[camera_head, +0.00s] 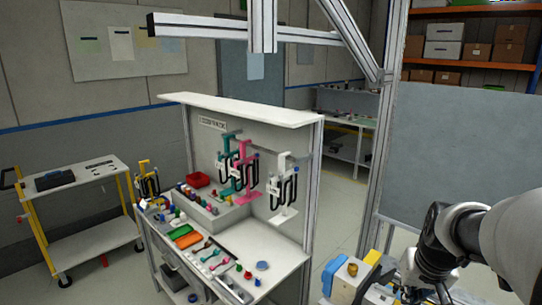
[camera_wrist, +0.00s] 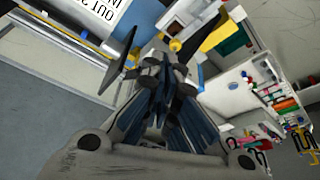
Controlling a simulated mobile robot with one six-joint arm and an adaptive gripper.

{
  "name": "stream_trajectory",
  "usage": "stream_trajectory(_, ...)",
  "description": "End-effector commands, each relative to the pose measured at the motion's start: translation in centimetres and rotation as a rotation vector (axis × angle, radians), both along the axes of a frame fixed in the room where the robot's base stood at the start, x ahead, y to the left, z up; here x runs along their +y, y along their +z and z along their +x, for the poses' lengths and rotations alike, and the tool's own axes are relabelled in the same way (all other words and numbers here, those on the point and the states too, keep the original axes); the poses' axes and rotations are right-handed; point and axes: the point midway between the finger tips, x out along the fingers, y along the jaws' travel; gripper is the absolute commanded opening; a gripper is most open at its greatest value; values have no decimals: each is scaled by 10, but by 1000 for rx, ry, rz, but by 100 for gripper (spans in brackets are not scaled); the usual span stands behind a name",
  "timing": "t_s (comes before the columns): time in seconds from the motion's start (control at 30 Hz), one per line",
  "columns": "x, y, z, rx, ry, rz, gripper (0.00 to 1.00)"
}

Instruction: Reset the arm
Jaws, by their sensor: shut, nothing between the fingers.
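My gripper (camera_wrist: 165,75) shows in the wrist view with its fingers together and nothing between them. In the head view my arm comes in at the lower right, and the gripper end (camera_head: 415,290) is partly cut off by the bottom edge. The gripper is beside a small module with a blue block (camera_head: 333,275) and a yellow part (camera_head: 352,269), apart from the workbench. In the wrist view, yellow, blue and white parts lie beyond the fingertips; whether they touch cannot be told.
A workbench (camera_head: 255,250) holds colored small parts, a red bin (camera_head: 197,180) and hanging tool stands. A cart (camera_head: 95,210) with yellow legs stands at the left. An aluminium post (camera_head: 375,170) and a grey panel (camera_head: 460,155) stand near my arm.

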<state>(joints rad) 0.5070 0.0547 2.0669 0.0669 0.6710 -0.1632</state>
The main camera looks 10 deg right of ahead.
Motion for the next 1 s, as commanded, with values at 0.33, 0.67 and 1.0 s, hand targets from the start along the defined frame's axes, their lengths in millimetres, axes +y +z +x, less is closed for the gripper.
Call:
stream_trajectory(0.33, 138, 11, -84, -35, 219, -11, 0)
stream_trajectory(0.67, 200, -18, -171, -54, 375, -12, 0)
stream_trajectory(1.0, 203, -21, -179, -54, 387, -11, 0)
